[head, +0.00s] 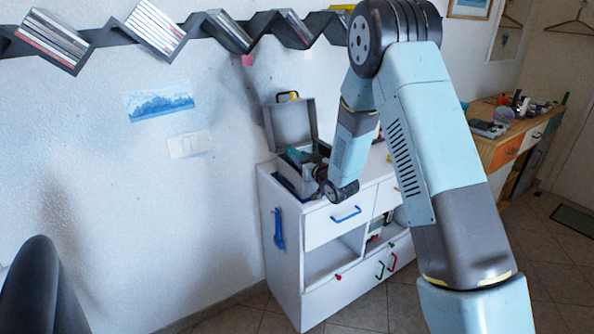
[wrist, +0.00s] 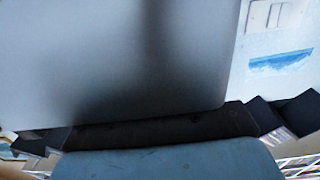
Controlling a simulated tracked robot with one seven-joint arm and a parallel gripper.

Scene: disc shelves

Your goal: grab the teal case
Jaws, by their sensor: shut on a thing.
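The teal case (head: 295,155) shows small in the head view, at the mouth of an open grey box on the white cabinet. My gripper (head: 309,163) is beside it, small and dark, partly hidden by my wrist and the box. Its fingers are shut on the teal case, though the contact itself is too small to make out. In the wrist view a dull blue surface fills the bottom edge; I cannot tell whether it is the case or part of me.
The grey box's raised lid (head: 288,123) stands behind my gripper, and a large grey panel (wrist: 140,60) fills the wrist view. A zigzag disc shelf (head: 95,38) runs along the wall above. The white cabinet (head: 285,265) has a blue-handled drawer.

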